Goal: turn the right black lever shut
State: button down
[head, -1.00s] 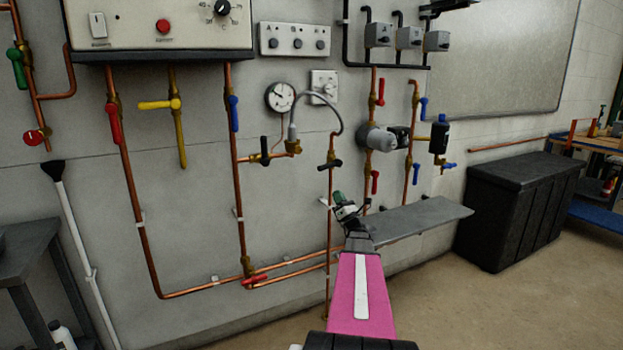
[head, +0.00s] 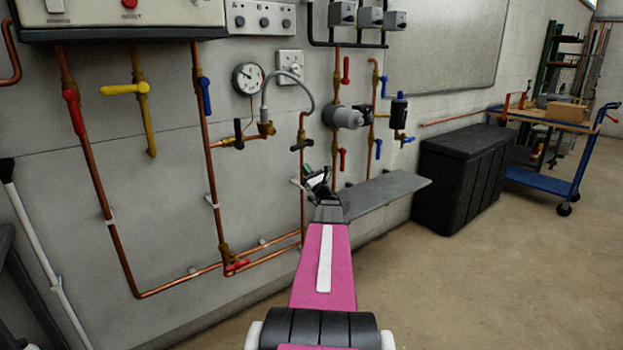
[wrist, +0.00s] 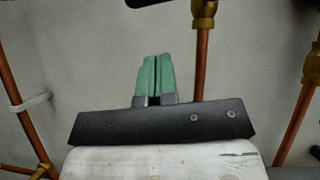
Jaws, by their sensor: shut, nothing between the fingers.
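The right black lever (head: 301,145) sits on a brass valve on a vertical copper pipe, below the grey curved hose. It lies roughly level, across its pipe. A second black lever (head: 238,131) stands upright to the left, on a level pipe stub below the gauge. My gripper (head: 309,172) is just below the right black lever in the head view, apart from it in the picture. In the wrist view my green fingers (wrist: 155,60) are together and empty. A brass valve (wrist: 204,12) and its pipe show up and right of them; a dark piece is cut by the top edge.
A grey shelf (head: 385,196) juts from the wall right of my gripper. A grey pump (head: 342,117) and red and blue levers are close on the right. A black chest (head: 465,180) and a blue cart (head: 550,180) stand further right. Floor before the chest is clear.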

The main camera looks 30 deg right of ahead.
jog(key=shift+w+a+r, duration=0.15)
jog(key=shift+w+r, duration=0.3)
jog(key=shift+r, duration=0.4)
jog(key=shift+w+a+r, duration=0.15)
jog(key=shift+w+r, duration=0.3)
jog(key=shift+r, duration=0.45)
jog(key=shift+w+a+r, duration=0.15)
jog(key=shift+w+r, duration=0.3)
jog(key=shift+r, duration=0.4)
jog(key=shift+a+r, duration=0.25)
jog(key=shift+r, duration=0.8)
jog(key=shift+w, duration=0.1)
jog(key=shift+f, duration=0.1)
jog(key=s+f, duration=0.9)
jog(key=f, duration=0.1)
jog(key=shift+s+d, duration=0.15)
jog(key=shift+d, duration=0.25)
